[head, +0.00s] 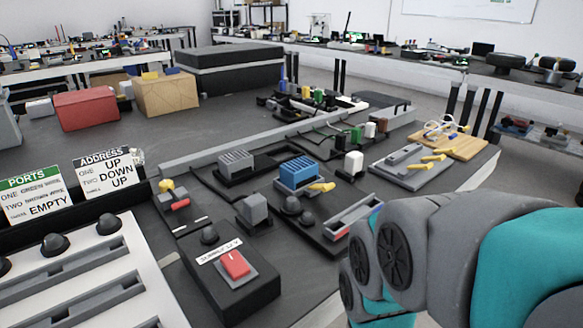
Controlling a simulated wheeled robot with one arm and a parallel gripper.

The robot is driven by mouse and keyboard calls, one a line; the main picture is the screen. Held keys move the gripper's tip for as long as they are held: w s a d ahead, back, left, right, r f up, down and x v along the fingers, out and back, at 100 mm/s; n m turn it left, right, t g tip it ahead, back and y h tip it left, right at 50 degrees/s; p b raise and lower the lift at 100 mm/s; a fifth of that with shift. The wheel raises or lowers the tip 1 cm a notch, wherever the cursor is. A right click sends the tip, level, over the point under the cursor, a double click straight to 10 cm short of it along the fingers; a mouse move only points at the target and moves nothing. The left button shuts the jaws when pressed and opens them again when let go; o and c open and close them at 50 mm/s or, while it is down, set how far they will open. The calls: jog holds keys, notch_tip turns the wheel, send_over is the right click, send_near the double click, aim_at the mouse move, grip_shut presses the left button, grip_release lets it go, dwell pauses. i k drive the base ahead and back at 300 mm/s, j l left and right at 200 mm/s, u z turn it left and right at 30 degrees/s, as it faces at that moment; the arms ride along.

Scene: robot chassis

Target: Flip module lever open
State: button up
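A blue module (299,171) sits on a dark base in the middle of the bench. A yellow lever (322,187) sticks out low at its right front. A grey finned module (236,162) stands to its left on a similar dark base. I cannot tell which lever the task means, or whether the lever at the blue module is open. My arm's grey and teal links fill the lower right; my gripper is not in view.
A black box with a red rocker switch (235,264) stands at the front. A grey tray (352,217) with a red part lies near my arm. A white panel with grey slots (75,287) and two signs (108,177) are at left.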

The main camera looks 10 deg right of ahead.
aim_at(326, 188)
jog(key=k+z, duration=0.75)
jog(key=k, duration=0.2)
jog(key=l, duration=0.1)
